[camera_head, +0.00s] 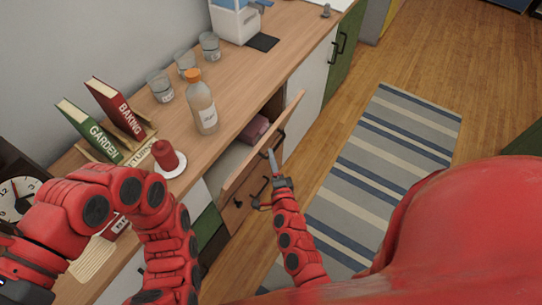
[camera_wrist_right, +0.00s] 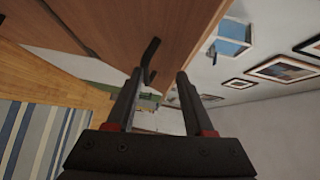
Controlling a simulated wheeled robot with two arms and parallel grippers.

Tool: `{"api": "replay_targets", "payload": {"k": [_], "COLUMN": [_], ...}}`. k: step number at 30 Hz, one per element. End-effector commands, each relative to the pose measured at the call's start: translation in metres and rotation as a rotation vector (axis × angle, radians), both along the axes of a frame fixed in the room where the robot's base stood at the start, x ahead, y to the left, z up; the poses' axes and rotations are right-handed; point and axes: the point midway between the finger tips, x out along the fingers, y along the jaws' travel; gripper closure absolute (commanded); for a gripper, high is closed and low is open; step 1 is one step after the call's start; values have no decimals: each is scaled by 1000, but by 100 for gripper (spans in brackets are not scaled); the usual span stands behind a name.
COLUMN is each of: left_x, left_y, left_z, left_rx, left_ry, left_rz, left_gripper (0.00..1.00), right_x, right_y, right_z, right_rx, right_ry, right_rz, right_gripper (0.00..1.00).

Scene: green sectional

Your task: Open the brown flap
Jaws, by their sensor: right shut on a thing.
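The brown flap (camera_head: 238,190) is a wooden front panel in the cabinet row. Its top edge is tilted out from the cabinet, with an open gap behind it. In the right wrist view the flap (camera_wrist_right: 120,25) fills the upper part, and its black handle (camera_wrist_right: 149,58) lies between the fingers. My right gripper (camera_head: 272,163) is at the flap's outer side. It also shows in the right wrist view (camera_wrist_right: 157,85), shut on the handle. The head view does not show the contact clearly.
The wooden counter (camera_head: 235,85) holds a bottle (camera_head: 202,105), several glasses, books (camera_head: 90,130) and a red candle (camera_head: 166,155). A purple item (camera_head: 255,128) lies inside the cabinet. White and green doors flank the flap. A striped rug (camera_head: 385,150) lies on the floor.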

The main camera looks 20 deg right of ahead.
Motion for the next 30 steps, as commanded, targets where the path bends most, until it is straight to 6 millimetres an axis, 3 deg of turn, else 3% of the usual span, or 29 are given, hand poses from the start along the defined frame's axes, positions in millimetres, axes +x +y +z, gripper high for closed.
{"api": "replay_targets", "payload": {"k": [30], "left_x": [0], "left_y": [0], "left_z": [-15], "left_rx": [0], "left_ry": [0], "left_rz": [0], "left_gripper": [50], "right_x": [-78], "right_y": [11], "right_z": [4], "right_rx": [3], "right_ry": [4], "right_rz": [1], "right_gripper": [55]}}
